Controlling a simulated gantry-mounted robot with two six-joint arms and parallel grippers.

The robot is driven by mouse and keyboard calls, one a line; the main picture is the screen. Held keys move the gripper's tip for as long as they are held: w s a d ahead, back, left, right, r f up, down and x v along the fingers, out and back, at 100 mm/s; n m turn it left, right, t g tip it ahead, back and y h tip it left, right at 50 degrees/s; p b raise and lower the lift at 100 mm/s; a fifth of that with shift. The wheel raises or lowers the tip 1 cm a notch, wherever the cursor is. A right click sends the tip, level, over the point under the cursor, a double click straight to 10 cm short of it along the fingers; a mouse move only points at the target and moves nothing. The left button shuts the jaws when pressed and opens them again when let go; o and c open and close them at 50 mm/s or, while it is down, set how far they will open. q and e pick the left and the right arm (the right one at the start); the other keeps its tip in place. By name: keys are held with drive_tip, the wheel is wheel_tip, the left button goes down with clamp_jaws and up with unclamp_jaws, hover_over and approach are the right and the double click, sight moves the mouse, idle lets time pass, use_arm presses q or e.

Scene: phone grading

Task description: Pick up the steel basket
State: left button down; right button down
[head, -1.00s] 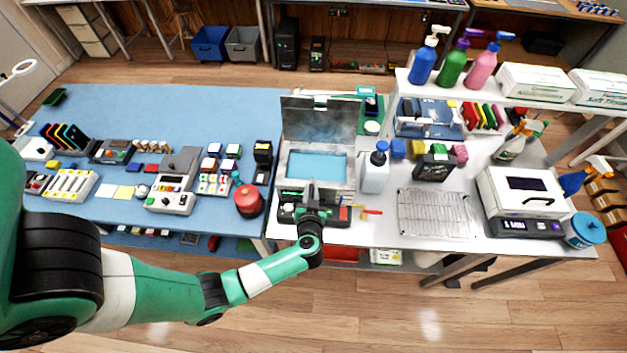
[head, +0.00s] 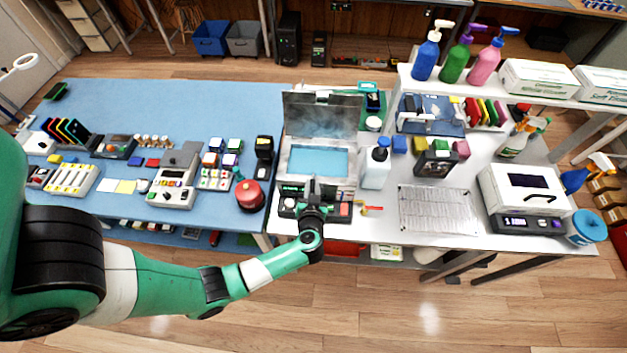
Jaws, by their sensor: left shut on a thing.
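The cleaner (head: 341,169) stands at the left end of the white bench with its lid (head: 320,115) raised. Its tank shows light blue liquid (head: 318,160) inside a metal surround. The steel basket cannot be made out clearly; any part of it in the tank is hidden by the liquid and my gripper. My left gripper (head: 312,186) is at the tank's front edge, above the dark control panel (head: 289,205). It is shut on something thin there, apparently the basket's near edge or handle. My right gripper is out of view.
A white pump bottle (head: 376,168) stands just right of the cleaner. A red round container (head: 250,196) stands to the left on the blue mat (head: 200,105).

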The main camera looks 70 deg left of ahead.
use_arm(q)
wheel_tip(320, 180, up, 18)
drive_tip(key=p, duration=0.9)
drive_tip(key=d+r+m+t+h+p, duration=0.3)
drive_tip(key=d+r+p, duration=0.1)
drive_tip(key=d, duration=0.6)
drive_tip(key=s+d+r+m+t+h+p, duration=0.1)
drive_tip(key=d+r+m+t+h+p, duration=0.2)
drive_tip(key=d+p, duration=0.4)
drive_tip(key=d+r+m, duration=0.1)
drive_tip(key=d, duration=0.3)
drive_tip(key=shift+d+r+m, duration=0.15)
drive_tip(key=shift+d+m, duration=0.15)
drive_tip(key=shift+s, duration=0.1)
